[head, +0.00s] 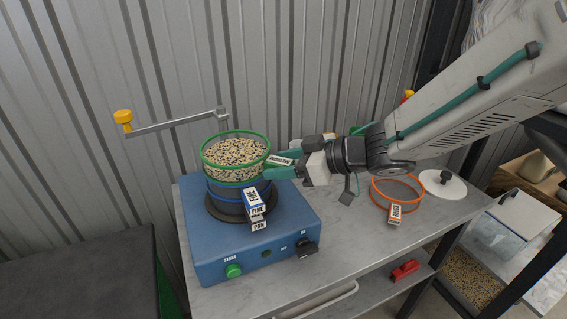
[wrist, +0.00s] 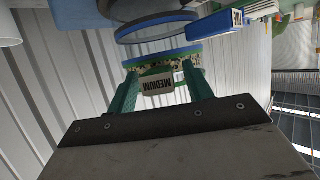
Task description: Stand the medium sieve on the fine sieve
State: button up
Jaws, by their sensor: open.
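The medium sieve (head: 236,158), with green rims and pale and dark grains inside, stands level on the blue-rimmed fine sieve (head: 226,192). The fine sieve is in the stack on the blue shaker; its FINE tag (head: 252,199) faces front. In the wrist view, which is upside down, the medium sieve (wrist: 158,66) meets the fine sieve's blue rim (wrist: 165,52) with no clear gap. My gripper (head: 277,167) is at the medium sieve's right side, its teal fingers open on either side of the MEDIUM tag (wrist: 157,83). Whether a finger touches the tag I cannot tell.
The blue shaker (head: 205,247) has a green start button. A crank arm (head: 172,123) with a yellow knob extends behind the stack. An orange sieve (head: 397,191) and a white lid (head: 443,184) lie on the bench to the right. A red object (head: 404,270) is on the shelf below.

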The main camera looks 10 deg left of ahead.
jog(key=shift+d+r, duration=0.15)
jog(key=shift+r, duration=0.1)
jog(key=v, duration=1.2)
jog(key=w+d+r+m+t+h, duration=0.4)
jog(key=w+d+m+t+h, duration=0.4)
jog(key=d, duration=0.4)
jog(key=s+d+m+h, duration=0.3)
jog(key=s+d+h, duration=0.15)
jog(key=d, duration=0.55)
jog(key=s+d+f+m+g+h, duration=0.3)
jog(key=s+d, duration=0.1)
jog(key=s, duration=0.4)
jog(key=s+a+f+g, duration=0.1)
jog(key=s+g, duration=0.1)
jog(key=s, duration=0.3)
jog(key=s+a+m+g+y, duration=0.1)
jog(key=s+g, duration=0.1)
jog(key=s, duration=0.3)
jog(key=s+a+f+g+y, duration=0.1)
jog(key=s+g, duration=0.2)
jog(key=s, duration=0.2)
jog(key=shift+a+f, duration=0.3)
